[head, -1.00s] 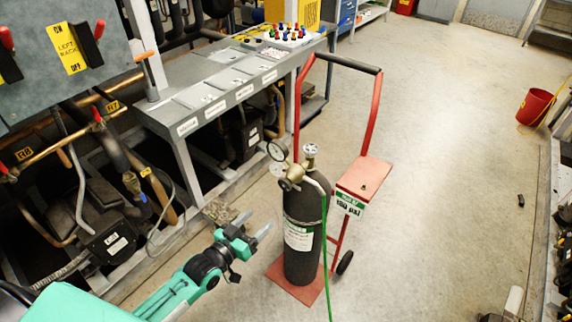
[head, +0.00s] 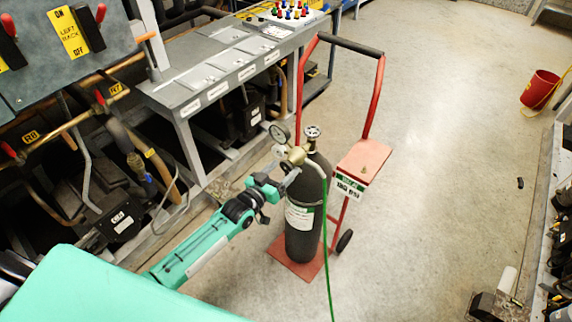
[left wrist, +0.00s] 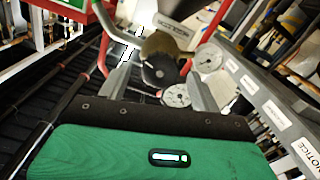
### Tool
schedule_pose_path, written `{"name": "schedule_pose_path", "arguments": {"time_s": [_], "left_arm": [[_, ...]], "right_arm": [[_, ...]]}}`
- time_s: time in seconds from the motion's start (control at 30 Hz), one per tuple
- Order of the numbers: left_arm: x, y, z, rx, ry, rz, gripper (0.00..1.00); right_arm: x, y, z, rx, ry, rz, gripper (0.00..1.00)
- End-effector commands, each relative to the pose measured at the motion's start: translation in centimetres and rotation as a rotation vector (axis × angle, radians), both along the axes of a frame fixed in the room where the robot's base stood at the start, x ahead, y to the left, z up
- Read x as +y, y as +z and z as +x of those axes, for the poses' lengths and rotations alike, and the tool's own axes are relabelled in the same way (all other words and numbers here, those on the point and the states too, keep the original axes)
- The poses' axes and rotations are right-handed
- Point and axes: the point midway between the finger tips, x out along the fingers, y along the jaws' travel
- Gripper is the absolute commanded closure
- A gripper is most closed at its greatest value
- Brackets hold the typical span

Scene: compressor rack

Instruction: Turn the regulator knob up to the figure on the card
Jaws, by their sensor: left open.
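The brass regulator (head: 297,155) sits on top of the dark gas cylinder (head: 301,240), with a round gauge (head: 279,132) on its left. In the left wrist view the dark round regulator knob (left wrist: 160,72) lies between the fingertips, with gauges (left wrist: 208,58) and (left wrist: 176,96) to its right. My left gripper (head: 286,181) is open, just below and left of the regulator; I cannot tell whether the fingers touch the knob. The green-and-white card (head: 350,187) hangs on the red cart; its figure is too blurred to read surely. My right gripper is not in view.
The red hand cart (head: 300,85) carries the cylinder. A green hose (head: 326,255) runs down its front. A grey bench (head: 185,100) and pipework stand close on the left. Open floor (head: 430,130) lies to the right, with a red bucket (head: 540,88) beyond.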

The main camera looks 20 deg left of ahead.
Motion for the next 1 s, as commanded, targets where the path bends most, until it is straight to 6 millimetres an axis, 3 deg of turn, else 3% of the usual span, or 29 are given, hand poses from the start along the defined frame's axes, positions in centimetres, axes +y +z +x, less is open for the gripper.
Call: {"name": "schedule_pose_path", "arguments": {"time_s": [0.2, 0.57, 0.8, 1.0], "left_arm": [[-0.7, 0.0, 1.9, -0.001, 0.0, 0.0, 0.35], [-0.8, -0.1, 2.2, 0.001, 0.0, 0.0, 0.35], [-0.8, -0.1, 2.2, 0.001, 0.0, 0.0, 0.79], [-0.8, -0.1, 2.2, -0.001, 0.0, 0.007, 0.8]], "right_arm": [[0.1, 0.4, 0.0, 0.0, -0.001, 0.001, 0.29], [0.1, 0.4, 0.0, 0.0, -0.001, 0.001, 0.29], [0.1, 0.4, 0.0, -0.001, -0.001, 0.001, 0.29], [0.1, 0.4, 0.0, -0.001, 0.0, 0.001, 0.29]]}}
